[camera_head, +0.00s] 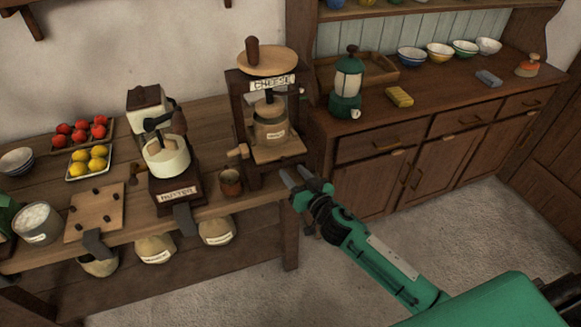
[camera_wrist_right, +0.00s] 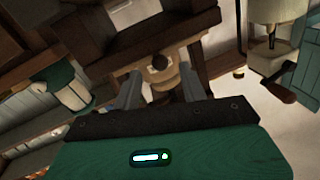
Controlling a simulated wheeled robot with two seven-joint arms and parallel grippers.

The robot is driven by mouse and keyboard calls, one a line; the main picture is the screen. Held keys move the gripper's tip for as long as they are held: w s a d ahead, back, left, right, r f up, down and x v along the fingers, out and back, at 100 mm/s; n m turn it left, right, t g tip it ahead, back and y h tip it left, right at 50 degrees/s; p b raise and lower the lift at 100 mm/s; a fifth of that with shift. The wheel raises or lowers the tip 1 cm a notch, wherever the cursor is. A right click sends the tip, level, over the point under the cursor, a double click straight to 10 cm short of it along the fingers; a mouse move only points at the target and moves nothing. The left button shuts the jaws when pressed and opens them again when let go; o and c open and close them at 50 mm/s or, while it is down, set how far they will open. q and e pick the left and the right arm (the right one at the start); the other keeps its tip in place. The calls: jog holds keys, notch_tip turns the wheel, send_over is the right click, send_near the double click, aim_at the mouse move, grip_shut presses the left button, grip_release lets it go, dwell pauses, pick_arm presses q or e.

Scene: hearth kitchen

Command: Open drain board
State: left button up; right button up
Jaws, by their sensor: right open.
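The cheese press (camera_head: 268,110) stands at the right end of the wooden table, with a label reading CHEESE. A light wooden board (camera_head: 290,153) lies at its base under a labelled tan pot (camera_head: 270,128); this looks like the drain board. My right gripper (camera_head: 300,175) is open just in front of and below the press's right side. In the right wrist view, the open fingers (camera_wrist_right: 158,90) point at a tan wooden part (camera_wrist_right: 163,84) with a dark round end. I cannot tell whether they touch it. My left gripper is not in view.
A butter machine (camera_head: 165,160) and a small brown cup (camera_head: 230,182) stand left of the press. A pegged wooden board (camera_head: 95,212) lies further left. A dark cabinet (camera_head: 420,120) with a green lantern (camera_head: 347,85) stands right. The floor (camera_head: 460,225) before it is clear.

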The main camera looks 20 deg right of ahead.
jog(key=shift+x, duration=1.35)
grip_shut()
